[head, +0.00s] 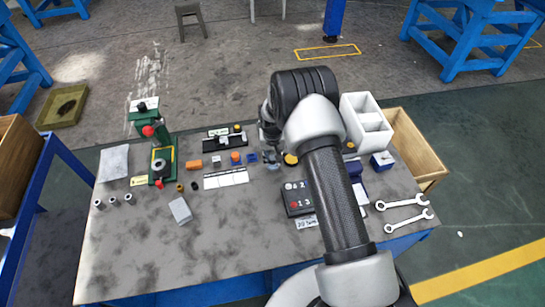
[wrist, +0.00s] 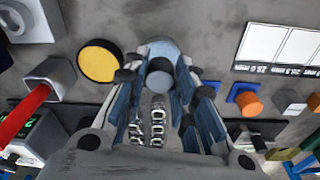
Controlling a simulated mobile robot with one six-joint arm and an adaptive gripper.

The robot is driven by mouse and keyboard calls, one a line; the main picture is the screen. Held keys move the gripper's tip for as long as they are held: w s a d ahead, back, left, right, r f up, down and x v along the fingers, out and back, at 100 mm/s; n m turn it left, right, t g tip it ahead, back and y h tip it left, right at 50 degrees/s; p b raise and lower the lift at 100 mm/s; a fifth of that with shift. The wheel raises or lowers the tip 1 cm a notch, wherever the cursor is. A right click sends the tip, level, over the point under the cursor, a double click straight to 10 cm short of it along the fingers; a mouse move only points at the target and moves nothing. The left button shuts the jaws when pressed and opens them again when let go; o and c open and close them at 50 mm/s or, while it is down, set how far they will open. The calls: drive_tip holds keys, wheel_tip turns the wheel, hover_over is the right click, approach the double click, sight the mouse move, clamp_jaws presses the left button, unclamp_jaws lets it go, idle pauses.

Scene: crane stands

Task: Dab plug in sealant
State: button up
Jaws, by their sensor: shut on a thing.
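My gripper (wrist: 160,80) is shut on a short grey cylindrical plug (wrist: 160,66), whose round end shows between the fingertips. A wider pale blue-grey round shape (wrist: 160,47) shows just beyond the plug; I cannot tell whether it is part of it or a dish under it. A yellow round pad with a dark rim (wrist: 99,60) lies just left of the fingers in the wrist view; it may be the sealant. In the head view my gripper (head: 270,156) is low over the bench, beside the yellow pad (head: 291,158), and the plug is not clear there.
On the bench (head: 130,245) are a green press (head: 162,150), a black numbered box (head: 297,197), a white bin (head: 367,122) and wrenches (head: 402,202). The front left is mostly clear.

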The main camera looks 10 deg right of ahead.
sight(272, 158)
drive_tip(key=shift+s+f+b, duration=0.1)
drive_tip(key=shift+f+b, duration=0.55)
drive_tip(key=shift+b, duration=0.05)
idle(2.0)
drive_tip(key=shift+r+p, duration=1.8)
drive_tip(key=shift+r, duration=1.75)
drive_tip(key=shift+r, duration=0.15)
drive_tip(key=s+r+n, duration=0.2)
drive_tip(key=s+r, duration=1.4)
drive_tip(key=s, duration=0.2)
drive_tip(key=shift+s, duration=0.15)
